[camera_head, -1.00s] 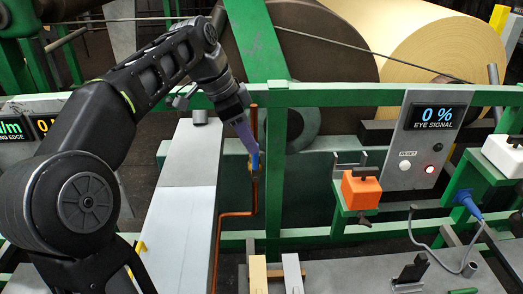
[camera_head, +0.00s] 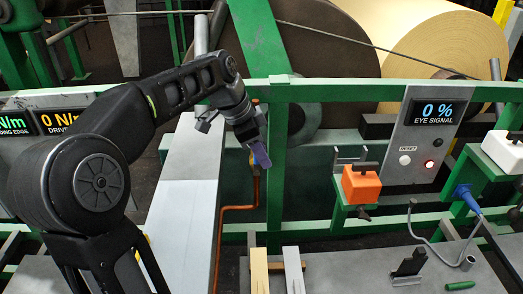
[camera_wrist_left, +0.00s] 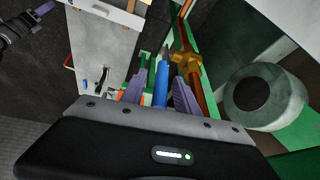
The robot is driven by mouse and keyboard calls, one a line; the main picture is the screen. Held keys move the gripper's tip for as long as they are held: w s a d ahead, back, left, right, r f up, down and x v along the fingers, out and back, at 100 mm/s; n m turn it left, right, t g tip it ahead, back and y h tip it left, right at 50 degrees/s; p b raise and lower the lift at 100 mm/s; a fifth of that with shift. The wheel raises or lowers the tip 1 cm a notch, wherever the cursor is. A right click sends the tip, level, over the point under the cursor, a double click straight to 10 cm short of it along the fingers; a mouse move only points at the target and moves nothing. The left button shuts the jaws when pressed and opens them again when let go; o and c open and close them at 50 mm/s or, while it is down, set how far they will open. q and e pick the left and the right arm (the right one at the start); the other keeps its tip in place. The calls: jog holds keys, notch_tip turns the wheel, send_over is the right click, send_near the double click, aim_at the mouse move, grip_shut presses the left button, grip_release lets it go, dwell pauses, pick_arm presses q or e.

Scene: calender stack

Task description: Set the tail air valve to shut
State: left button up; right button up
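The tail air valve has a brass body (camera_wrist_left: 186,62) on a copper pipe (camera_head: 255,192), with a blue lever (camera_wrist_left: 162,82). In the left wrist view the lever lies between the two purple fingers of my left gripper (camera_wrist_left: 160,92), with a gap visible on each side, so the gripper looks open around it. In the head view my left gripper (camera_head: 260,156) is at the pipe and hides most of the valve. My right gripper (camera_wrist_left: 43,9) shows only as a purple fingertip at the wrist view's top left; its opening cannot be told.
A green frame post (camera_head: 276,170) stands just right of the pipe. A pale grey beam (camera_head: 185,200) runs left of it. An orange block (camera_head: 361,185) sits on a green bracket further right. A panel reading "0 %" (camera_head: 433,114) stands beyond it.

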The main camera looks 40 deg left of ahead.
pick_arm(q)
jog(key=shift+f, duration=0.2)
jog(key=shift+c, duration=0.4)
grip_shut()
dwell(0.9)
